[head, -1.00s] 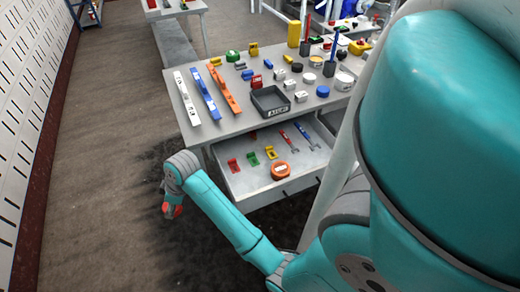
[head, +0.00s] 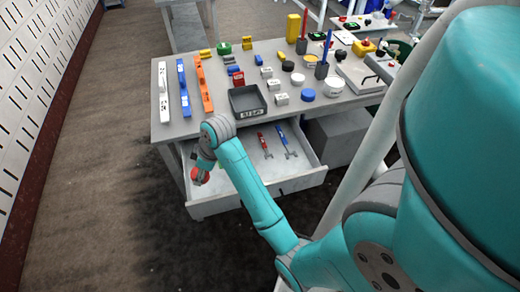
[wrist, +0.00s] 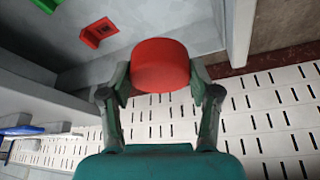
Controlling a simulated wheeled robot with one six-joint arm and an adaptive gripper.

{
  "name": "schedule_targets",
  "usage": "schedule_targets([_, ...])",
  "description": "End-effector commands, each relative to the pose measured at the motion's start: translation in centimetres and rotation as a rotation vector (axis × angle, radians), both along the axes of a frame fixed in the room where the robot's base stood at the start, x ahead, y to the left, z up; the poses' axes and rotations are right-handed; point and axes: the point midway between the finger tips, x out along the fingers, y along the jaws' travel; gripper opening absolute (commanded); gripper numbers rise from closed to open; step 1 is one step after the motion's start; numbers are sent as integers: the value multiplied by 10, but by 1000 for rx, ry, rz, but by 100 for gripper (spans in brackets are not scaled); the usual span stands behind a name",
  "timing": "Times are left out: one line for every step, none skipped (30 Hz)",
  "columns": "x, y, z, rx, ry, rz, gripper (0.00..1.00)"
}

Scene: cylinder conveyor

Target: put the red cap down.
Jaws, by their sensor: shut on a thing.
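My gripper (head: 202,181) is shut on the red cap (head: 199,174) at the left end of the open drawer (head: 292,185). In the wrist view the red cap (wrist: 160,62) is a short round cylinder held between the two fingers (wrist: 160,84). The drawer floor (wrist: 135,18) shows behind the cap. I cannot tell the cap's exact height above the drawer.
A red clip (wrist: 98,32) lies near the cap in the wrist view. The table above carries a dark tray (head: 233,102), levels and several small parts. Open floor lies left.

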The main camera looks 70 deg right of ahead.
Motion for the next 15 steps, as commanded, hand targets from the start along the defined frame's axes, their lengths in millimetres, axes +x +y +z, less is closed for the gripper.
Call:
schedule_targets([0,0,0,0,0,0,38])
schedule_targets([0,0,0,0,0,0,38])
schedule_targets([0,0,0,0,0,0,38])
schedule_targets([0,0,0,0,0,0,38])
schedule_targets([0,0,-1,0,0,0,38])
schedule_targets([0,0,-2,1,1,0,38])
schedule_targets([0,0,-5,1,1,0,38])
schedule_targets([0,0,-8,2,2,0,38])
schedule_targets([-1,1,-14,3,3,0,38])
schedule_targets([-1,1,-20,3,4,-1,38])
schedule_targets([-1,1,-25,3,4,-1,38])
schedule_targets([-1,1,-33,4,4,0,38])
schedule_targets([-1,1,-37,3,3,-1,38])
schedule_targets([-1,1,-43,3,4,-1,38])
schedule_targets([-1,1,-49,2,4,0,38])
